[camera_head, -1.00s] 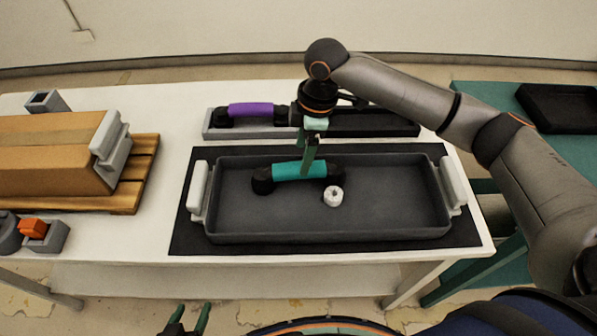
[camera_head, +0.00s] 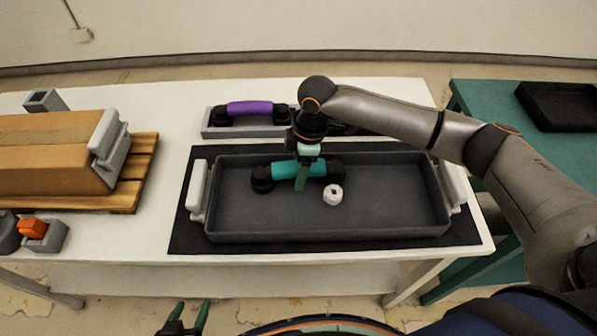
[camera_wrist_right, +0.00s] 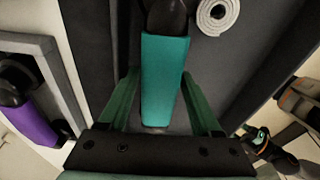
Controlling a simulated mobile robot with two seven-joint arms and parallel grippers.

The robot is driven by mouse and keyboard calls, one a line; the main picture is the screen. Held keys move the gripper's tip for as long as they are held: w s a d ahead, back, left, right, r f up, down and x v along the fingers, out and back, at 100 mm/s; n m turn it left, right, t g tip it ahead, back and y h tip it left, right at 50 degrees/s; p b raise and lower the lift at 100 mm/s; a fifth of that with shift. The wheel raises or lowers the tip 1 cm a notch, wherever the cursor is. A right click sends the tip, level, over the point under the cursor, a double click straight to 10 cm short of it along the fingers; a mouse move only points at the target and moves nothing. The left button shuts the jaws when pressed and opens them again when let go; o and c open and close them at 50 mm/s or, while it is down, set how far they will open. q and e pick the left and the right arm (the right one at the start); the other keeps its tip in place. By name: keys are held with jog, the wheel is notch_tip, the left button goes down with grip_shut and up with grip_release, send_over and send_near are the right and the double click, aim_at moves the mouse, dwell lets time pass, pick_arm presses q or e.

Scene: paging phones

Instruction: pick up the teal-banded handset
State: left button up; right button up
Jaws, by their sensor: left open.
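The teal-banded handset (camera_head: 287,170) lies in the grey tray (camera_head: 400,225), with black ends and a teal grip. It also shows in the right wrist view (camera_wrist_right: 165,75), running between my fingers. My right gripper (camera_head: 302,184) is low over the teal band. In the wrist view its two green fingers (camera_wrist_right: 160,98) are open, one on each side of the band, with small gaps beside it. One end of the handset is hidden behind the gripper's palm there. My left gripper (camera_head: 190,311) is open and empty at the bottom edge, in front of the table.
A white roll (camera_head: 333,194) lies in the tray close to the handset. A purple-banded handset (camera_head: 250,108) rests in a grey cradle behind the tray. A brown case (camera_head: 50,155) on a wooden pallet stands at left. The tray's right half is clear.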

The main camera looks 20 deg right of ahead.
grip_shut()
dwell(0.3)
jog(key=shift+r, duration=0.15)
